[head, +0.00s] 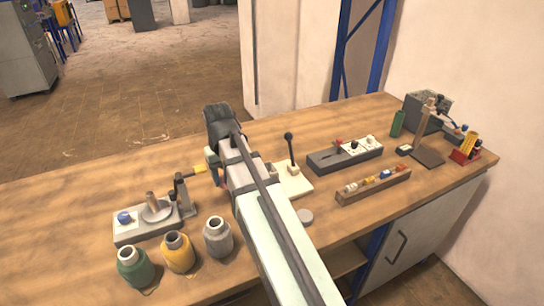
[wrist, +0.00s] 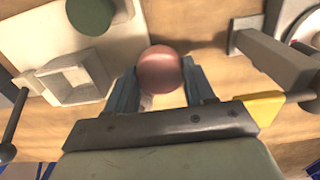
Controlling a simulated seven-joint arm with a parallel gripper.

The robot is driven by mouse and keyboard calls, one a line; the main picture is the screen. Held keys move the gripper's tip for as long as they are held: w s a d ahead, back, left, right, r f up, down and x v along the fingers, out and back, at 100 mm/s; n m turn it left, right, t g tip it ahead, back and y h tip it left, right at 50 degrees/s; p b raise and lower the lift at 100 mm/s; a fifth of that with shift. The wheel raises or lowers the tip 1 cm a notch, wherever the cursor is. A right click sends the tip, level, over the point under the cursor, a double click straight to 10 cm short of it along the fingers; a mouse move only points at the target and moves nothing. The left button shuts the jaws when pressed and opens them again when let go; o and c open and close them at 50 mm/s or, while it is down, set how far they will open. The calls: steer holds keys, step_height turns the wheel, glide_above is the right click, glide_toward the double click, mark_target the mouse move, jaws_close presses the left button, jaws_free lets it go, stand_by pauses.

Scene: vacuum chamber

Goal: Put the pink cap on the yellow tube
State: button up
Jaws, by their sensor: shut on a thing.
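The pink cap (wrist: 160,68) is round and sits between the two fingers of my gripper (wrist: 161,84) in the wrist view. The fingers are shut on its sides. In the head view my own arm hides the fingertips and the cap. A yellow jar-like tube (head: 178,254) stands upright at the front left of the bench in the head view, with a dark top. It is apart from my gripper and out of the wrist view.
A green tube (head: 132,268) and a grey tube (head: 218,238) flank the yellow one. Behind them is a grey clamp fixture (head: 150,225) with a yellow-tipped handle (wrist: 259,107). A white-based lever press (head: 293,182) stands right of my arm. A wooden rack (head: 373,188) holds small parts.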

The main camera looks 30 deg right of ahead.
steer(key=w+d+r+m, duration=0.25)
steer(key=w+d, duration=0.35)
steer(key=d, duration=0.5)
steer(key=w+d+r+m, duration=0.1)
steer(key=w+d+r, duration=0.35)
steer(key=d, duration=0.55)
steer(key=w+d+r+m, duration=0.2)
steer(key=w+d, duration=0.5)
steer(key=d, duration=0.4)
steer(key=w+d+r+m, duration=0.1)
steer(key=w+d+r, duration=0.1)
steer(key=d, duration=0.7)
steer(key=w+d+r+m, duration=0.1)
steer(key=d+r, duration=0.1)
steer(key=d, duration=0.7)
steer(key=w+d+r+m, duration=0.1)
steer(key=w+d+r, duration=0.15)
steer(key=d, duration=0.55)
steer(key=s+d+f+m, duration=0.1)
steer(key=s+d, duration=0.9)
steer(key=s, duration=0.4)
steer(key=s+d+f+m, duration=0.1)
steer(key=s+d+m, duration=0.1)
steer(key=s+d, duration=0.9)
steer(key=s+d+m, duration=0.1)
steer(key=s+d, duration=1)
steer(key=s, duration=0.7)
steer(key=shift+s+d+f, duration=0.2)
steer(key=shift+s+f, duration=0.2)
steer(key=shift+f, duration=0.15)
